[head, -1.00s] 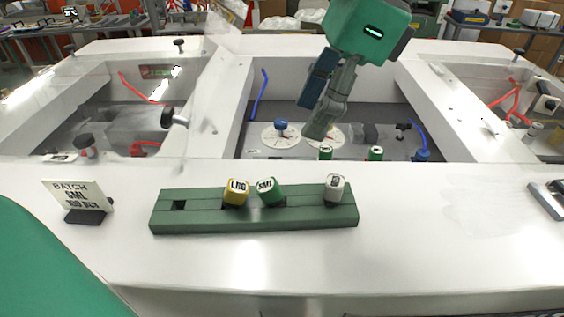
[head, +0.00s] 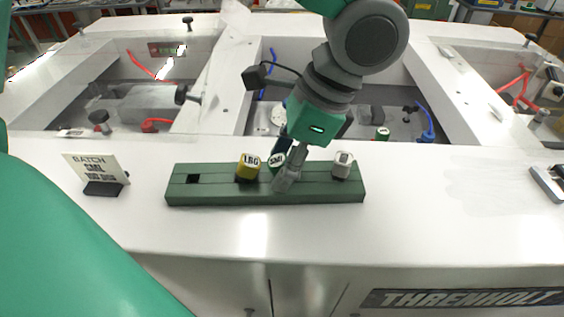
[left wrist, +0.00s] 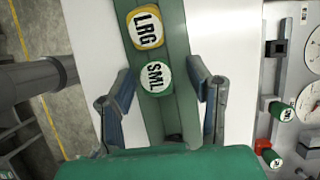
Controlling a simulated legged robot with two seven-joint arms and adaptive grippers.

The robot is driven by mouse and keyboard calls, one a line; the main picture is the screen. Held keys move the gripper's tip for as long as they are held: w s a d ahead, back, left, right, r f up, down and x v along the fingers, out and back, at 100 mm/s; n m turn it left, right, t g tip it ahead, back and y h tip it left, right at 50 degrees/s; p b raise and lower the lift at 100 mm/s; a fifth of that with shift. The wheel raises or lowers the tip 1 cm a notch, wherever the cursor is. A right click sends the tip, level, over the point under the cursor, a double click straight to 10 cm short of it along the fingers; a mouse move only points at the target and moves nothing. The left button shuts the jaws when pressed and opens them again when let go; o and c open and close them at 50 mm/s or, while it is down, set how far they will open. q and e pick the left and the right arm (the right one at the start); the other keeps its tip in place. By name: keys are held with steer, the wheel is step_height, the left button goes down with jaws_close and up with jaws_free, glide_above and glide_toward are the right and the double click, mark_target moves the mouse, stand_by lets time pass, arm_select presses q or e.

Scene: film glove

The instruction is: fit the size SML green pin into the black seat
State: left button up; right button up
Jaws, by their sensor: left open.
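The green SML pin (head: 277,162) stands in the green rack (head: 225,198), between the yellow LRG pin (head: 248,167) and a white-topped pin (head: 342,165). My left gripper (head: 285,172) comes down over the rack at the SML pin and partly hides it. In the left wrist view the gripper (left wrist: 163,95) is open, with one finger on each side of the SML pin (left wrist: 157,78) and a gap on both sides. A black square piece (left wrist: 275,48), likely the black seat, lies in the grey bay; I cannot make it out in the head view. My right gripper is out of view.
A card (head: 93,170) reading BATCH SML stands left of the rack. The rack has an empty hole (head: 193,178) at its left end. Other green pins (head: 382,133) and blue and red hoses sit in the bays behind. The white ledge's front is clear.

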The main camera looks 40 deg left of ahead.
arm_select(q)
steer(key=shift+w+f, duration=0.1)
steer(key=shift+f, duration=0.15)
steer(key=shift+d+r, duration=0.1)
steer(key=shift+d, duration=0.05)
jaws_close()
